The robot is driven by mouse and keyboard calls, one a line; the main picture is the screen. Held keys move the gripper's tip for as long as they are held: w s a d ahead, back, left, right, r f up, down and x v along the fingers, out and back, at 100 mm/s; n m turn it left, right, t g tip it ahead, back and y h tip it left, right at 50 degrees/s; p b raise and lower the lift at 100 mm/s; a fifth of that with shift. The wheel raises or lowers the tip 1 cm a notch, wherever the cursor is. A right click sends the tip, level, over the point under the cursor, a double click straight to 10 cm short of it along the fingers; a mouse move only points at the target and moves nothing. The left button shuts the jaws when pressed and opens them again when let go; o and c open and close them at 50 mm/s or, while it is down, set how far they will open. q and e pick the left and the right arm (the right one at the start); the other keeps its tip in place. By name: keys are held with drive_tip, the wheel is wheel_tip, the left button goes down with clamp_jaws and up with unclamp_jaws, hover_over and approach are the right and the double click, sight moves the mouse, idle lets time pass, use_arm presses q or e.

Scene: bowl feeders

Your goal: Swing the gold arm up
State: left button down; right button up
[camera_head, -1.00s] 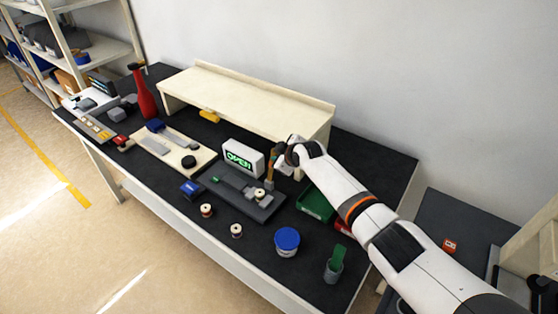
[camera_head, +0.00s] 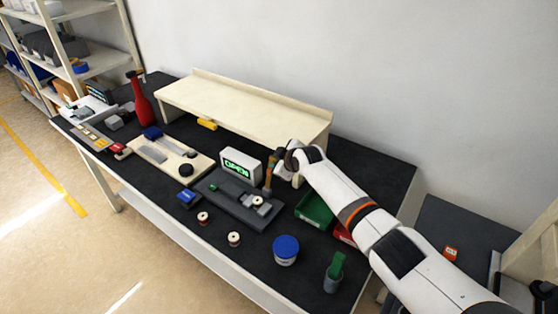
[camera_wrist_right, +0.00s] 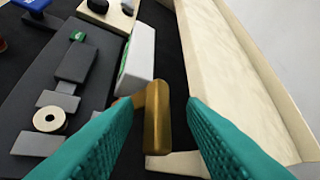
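The gold arm (camera_wrist_right: 157,120) is a short, bent gold bar in the right wrist view. It lies between the teal fingers of my right gripper (camera_wrist_right: 160,103), close to the left finger, with a dark gap towards the right finger. In the head view the gold arm (camera_head: 268,179) stands roughly upright at the back right of a dark grey fixture (camera_head: 225,200). My right gripper (camera_head: 276,168) is beside it, mostly hidden by its own wrist. The fingers look open. My left gripper is not in view.
A white sign box (camera_head: 240,165) reading OPEN stands close to the gold arm. A cream raised shelf (camera_head: 245,105) is behind. A green tray (camera_head: 314,211), a blue-lidded tub (camera_head: 285,249) and small spools (camera_head: 203,218) stand nearby on the dark table.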

drive_tip(key=shift+s+d+f, duration=0.15)
drive_tip(key=shift+d+f, duration=0.05)
drive_tip(key=shift+d+r+p, duration=0.1)
drive_tip(key=shift+r+p, duration=0.05)
drive_tip(key=shift+p, duration=0.25)
drive_tip(key=v, duration=1.1)
drive_tip(key=shift+s+r+b, duration=0.2)
drive_tip(key=shift+r+b, duration=0.1)
drive_tip(key=shift+r, duration=0.05)
